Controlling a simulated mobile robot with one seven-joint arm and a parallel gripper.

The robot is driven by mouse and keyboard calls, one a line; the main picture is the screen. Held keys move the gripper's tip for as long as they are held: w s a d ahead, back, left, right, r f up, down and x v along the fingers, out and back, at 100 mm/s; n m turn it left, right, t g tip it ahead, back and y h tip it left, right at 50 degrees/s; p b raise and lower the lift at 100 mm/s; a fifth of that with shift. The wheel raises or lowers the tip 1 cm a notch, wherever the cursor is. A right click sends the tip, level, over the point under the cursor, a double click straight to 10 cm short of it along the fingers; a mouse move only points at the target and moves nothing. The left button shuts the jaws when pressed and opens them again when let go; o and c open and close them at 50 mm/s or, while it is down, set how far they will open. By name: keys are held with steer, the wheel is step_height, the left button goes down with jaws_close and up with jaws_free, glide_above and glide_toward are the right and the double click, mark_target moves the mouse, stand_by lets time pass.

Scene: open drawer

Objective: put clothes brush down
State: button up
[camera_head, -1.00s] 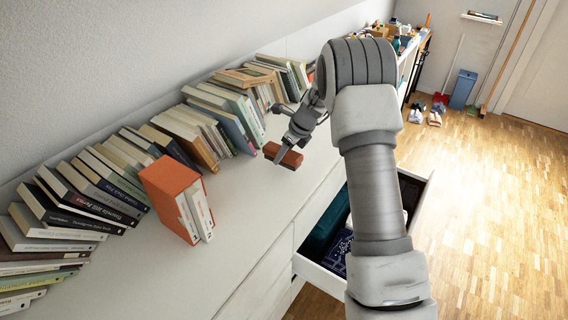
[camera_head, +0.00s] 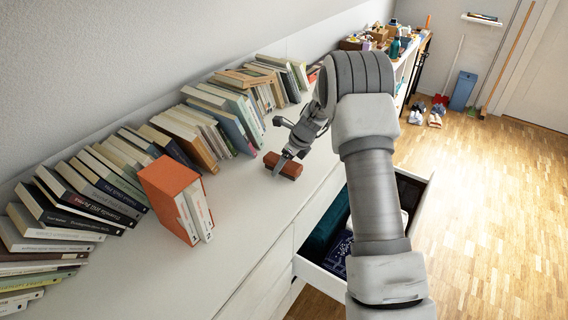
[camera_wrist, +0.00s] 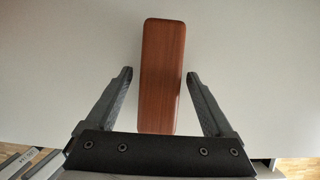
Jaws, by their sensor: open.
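The clothes brush (camera_head: 284,165), a reddish-brown wooden block, lies on the white dresser top (camera_head: 240,205) in the head view. In the wrist view the brush (camera_wrist: 161,75) points away from me between my fingers. My gripper (camera_head: 277,171) is open around the brush, and in the wrist view the gripper (camera_wrist: 161,75) shows a gap on each side of it. The fingers are apart from the brush. The underside of the brush is hidden.
A long row of leaning books (camera_head: 110,180) lines the wall. An orange box-like book (camera_head: 172,197) stands left of the brush. An open drawer (camera_head: 322,271) with dark contents sticks out below, partly behind my arm. The dresser top around the brush is clear.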

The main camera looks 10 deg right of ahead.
steer(key=p+v, duration=0.2)
steer(key=v, duration=1)
steer(key=s+a+r+n+h, duration=0.1)
steer(key=s+a+r+n, duration=0.3)
steer(key=s+r+n, duration=1)
steer(key=s+r+n+t+h, duration=0.2)
steer(key=s+r+n, duration=0.2)
steer(key=s+n, duration=0.9)
steer(key=s, duration=0.9)
steer(key=shift+s+r+h, duration=0.25)
steer(key=shift+h, duration=0.05)
